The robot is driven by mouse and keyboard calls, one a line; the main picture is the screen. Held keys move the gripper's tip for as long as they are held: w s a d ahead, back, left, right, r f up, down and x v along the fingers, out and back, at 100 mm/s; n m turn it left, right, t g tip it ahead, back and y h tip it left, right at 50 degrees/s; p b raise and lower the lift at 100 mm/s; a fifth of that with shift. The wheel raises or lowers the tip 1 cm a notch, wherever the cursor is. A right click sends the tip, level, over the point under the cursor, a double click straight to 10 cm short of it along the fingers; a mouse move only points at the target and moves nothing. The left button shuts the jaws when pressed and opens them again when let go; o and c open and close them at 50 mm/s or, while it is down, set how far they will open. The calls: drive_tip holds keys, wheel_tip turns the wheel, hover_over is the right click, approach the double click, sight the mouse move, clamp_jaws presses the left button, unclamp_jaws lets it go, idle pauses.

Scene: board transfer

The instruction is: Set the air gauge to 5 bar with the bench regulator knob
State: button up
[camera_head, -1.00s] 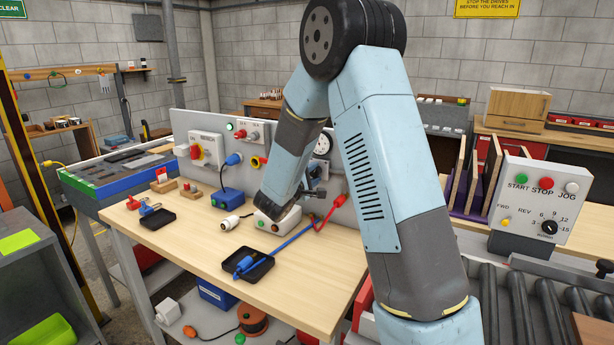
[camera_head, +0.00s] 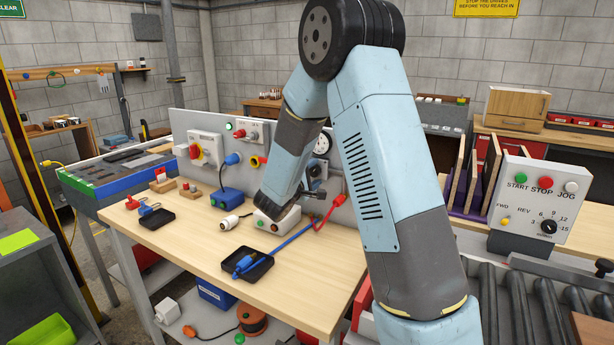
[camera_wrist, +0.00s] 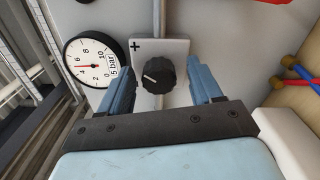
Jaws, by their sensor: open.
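The round air gauge (camera_wrist: 93,62), white with a black rim, a red needle and a "5 bar" label, is left of the knob in the wrist view. Its needle points left in the picture; the exact reading is too small to tell. The black ribbed regulator knob (camera_wrist: 164,75), with a white pointer line, sits on a light plate with a "+" mark. My gripper (camera_wrist: 164,84) is open, one finger on each side of the knob, with gaps showing between.
The bench (camera_head: 200,255) carries a grey back panel, a blue box (camera_head: 228,199), a light box with buttons (camera_head: 277,217) below my gripper, and black trays (camera_head: 247,265). The bench front is mostly clear.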

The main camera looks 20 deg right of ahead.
drive_tip(key=shift+a, duration=0.1)
drive_tip(key=v, duration=1.3)
drive_tip(key=shift+s+a, duration=0.2)
drive_tip(key=shift+s, duration=0.05)
drive_tip(key=s+d+r+m+g+y, duration=0.1)
drive_tip(key=s+d+r+m+g, duration=0.3)
drive_tip(key=s+d, duration=0.4)
drive_tip(key=s+d+r+m+g+y, duration=0.1)
drive_tip(key=s+d+r+m+g, duration=0.25)
drive_tip(key=s+d+g, duration=0.5)
drive_tip(key=s+a+r+m+t+y, duration=0.2)
drive_tip(key=s+a+y, duration=0.2)
drive_tip(key=s, duration=0.3)
drive_tip(key=s+a+r+m+t+y, duration=0.1)
drive_tip(key=s+a+r+t+y, duration=0.1)
drive_tip(key=s+a+y, duration=0.3)
drive_tip(key=shift+s+r+m+t+y, duration=0.15)
drive_tip(key=shift+s+m+t+y, duration=0.2)
drive_tip(key=shift+s+t+y, duration=0.7)
